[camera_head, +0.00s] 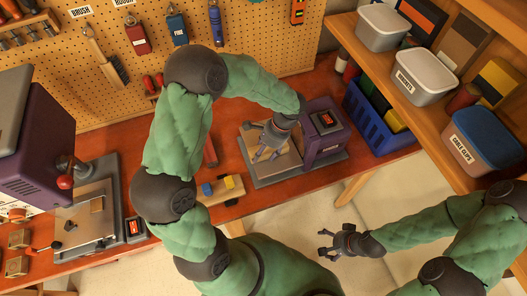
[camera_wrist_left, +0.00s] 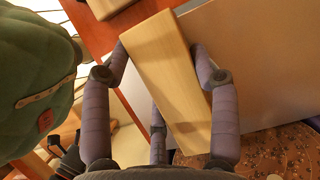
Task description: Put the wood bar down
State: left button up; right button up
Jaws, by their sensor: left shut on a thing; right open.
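The wood bar (camera_wrist_left: 170,75) is a pale, long block between the fingers of my left gripper (camera_wrist_left: 160,75) in the left wrist view. It slants across the view, with one finger on each side. In the head view my left gripper (camera_head: 267,150) points down over the plate of a purple machine (camera_head: 325,124) on the red bench; the bar is hard to make out there. In the wrist view a grey surface (camera_wrist_left: 245,60) lies behind the bar; whether they touch I cannot tell. My right gripper (camera_head: 340,240) is open and empty above the floor.
A wooden block with blue and yellow pieces (camera_head: 222,189) sits on the red bench (camera_head: 185,225) left of the machine. A blue crate (camera_head: 372,122) stands to the right. Another purple machine (camera_head: 35,130) stands at far left. Shelves with tubs (camera_head: 425,78) are at upper right.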

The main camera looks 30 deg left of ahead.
pick_arm(q)
jog(key=shift+f, duration=0.35)
jog(key=o, duration=1.3)
jog(key=shift+s, duration=0.1)
jog(key=shift+r, duration=0.1)
jog(key=shift+r, duration=0.2)
jog(key=v, duration=1.2)
jog(key=shift+p, duration=0.4)
